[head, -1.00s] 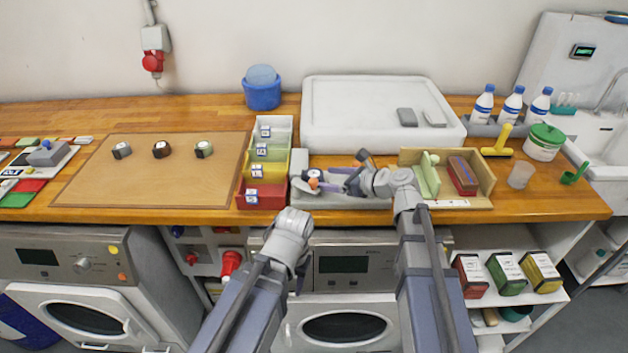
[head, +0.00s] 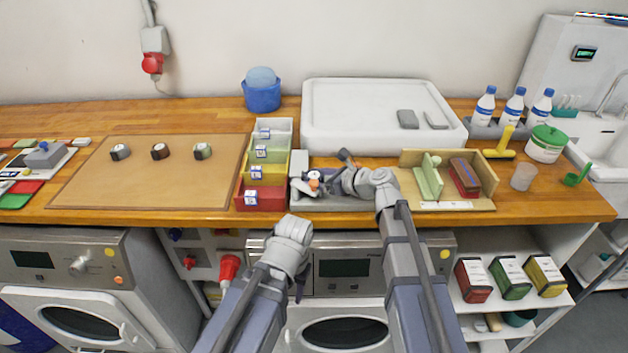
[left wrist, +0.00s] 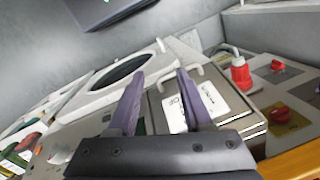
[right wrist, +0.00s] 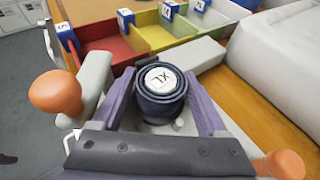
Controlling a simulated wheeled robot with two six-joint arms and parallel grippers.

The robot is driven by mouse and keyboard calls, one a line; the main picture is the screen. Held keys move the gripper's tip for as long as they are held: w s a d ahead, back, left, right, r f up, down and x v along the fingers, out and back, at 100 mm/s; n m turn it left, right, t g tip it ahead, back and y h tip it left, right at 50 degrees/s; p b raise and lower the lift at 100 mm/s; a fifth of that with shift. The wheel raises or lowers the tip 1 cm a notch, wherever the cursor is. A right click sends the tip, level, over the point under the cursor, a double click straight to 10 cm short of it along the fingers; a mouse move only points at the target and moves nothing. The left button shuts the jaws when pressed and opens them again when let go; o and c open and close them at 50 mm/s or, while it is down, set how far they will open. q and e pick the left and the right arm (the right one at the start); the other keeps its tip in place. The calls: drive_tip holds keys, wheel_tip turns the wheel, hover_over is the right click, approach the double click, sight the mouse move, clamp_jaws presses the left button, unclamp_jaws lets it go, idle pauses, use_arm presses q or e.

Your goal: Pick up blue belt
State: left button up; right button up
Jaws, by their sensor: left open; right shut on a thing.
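The blue belt (right wrist: 160,83) is a dark navy roll with a white lettered label on top, seen in the right wrist view. My right gripper (right wrist: 162,98) is shut on it, one finger on each side. In the head view this gripper (head: 328,182) is over the grey device with orange knobs, and the belt is hard to make out there. I cannot tell whether the belt touches the device below. My left gripper (head: 297,292) is open and empty in front of the counter, low by the machine; its spread fingers show in the left wrist view (left wrist: 160,92).
Three other rolled belts, grey (head: 120,152), brown (head: 160,151) and greenish (head: 202,151), stand on the brown mat (head: 120,190). Colored bins (head: 262,198) stand left of the device (head: 345,204). A wooden tray (head: 490,180) with brushes is to its right.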

sight(313, 175)
drive_tip(key=c, duration=0.5)
drive_tip(key=shift+o, duration=0.2)
drive_tip(key=shift+r, duration=0.15)
wheel_tip(313, 175, up, 10)
drive_tip(key=p, duration=1)
